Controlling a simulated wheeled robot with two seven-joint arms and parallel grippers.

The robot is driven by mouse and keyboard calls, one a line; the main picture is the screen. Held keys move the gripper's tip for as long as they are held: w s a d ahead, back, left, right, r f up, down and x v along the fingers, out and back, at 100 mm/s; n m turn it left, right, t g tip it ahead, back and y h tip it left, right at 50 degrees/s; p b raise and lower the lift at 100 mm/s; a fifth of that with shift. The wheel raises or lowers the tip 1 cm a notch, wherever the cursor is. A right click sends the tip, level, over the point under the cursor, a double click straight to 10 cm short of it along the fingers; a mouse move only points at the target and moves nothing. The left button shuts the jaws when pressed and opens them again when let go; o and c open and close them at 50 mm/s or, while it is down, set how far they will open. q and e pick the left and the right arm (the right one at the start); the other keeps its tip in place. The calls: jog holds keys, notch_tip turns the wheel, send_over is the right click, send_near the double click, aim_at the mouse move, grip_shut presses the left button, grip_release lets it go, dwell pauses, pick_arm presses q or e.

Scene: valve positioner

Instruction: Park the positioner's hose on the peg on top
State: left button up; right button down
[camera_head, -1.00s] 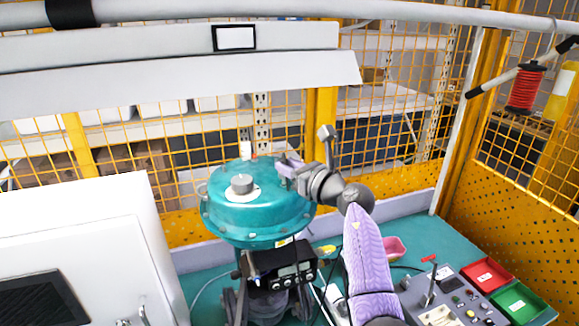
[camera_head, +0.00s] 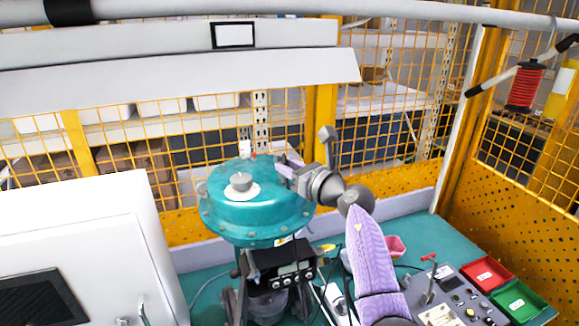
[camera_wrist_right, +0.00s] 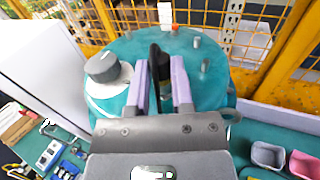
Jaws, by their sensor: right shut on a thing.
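The positioner (camera_head: 280,265) is a dark box with a small display, below the round teal actuator housing (camera_head: 250,215). My right gripper (camera_head: 285,163) is over the right back of the housing top. In the right wrist view its two lilac fingers (camera_wrist_right: 160,80) are shut on a black piece, which looks like the hose (camera_wrist_right: 155,62). Short grey pegs stand on the housing top, one (camera_wrist_right: 197,42) at the back and another (camera_wrist_right: 205,66) right of the fingers. I cannot tell which is the parking peg, or whether the hose touches one. My left gripper is not in view.
A grey round knob (camera_wrist_right: 103,67) on a white disc sits left of the fingers. A white cabinet (camera_head: 80,240) stands at the left. A control panel (camera_head: 455,300) with red and green trays is at the right. Yellow mesh fencing (camera_head: 400,110) closes the back.

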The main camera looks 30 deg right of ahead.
jog(key=shift+f+b, duration=0.45)
jog(key=shift+f, duration=0.1)
dwell(0.7)
jog(key=shift+c, duration=2.1)
grip_release()
jog(key=shift+s, duration=0.1)
jog(key=s+d+b, duration=0.1)
jog(key=s, duration=0.8)
jog(key=shift+s+d+b, duration=0.25)
jog(key=shift+s+b, duration=0.05)
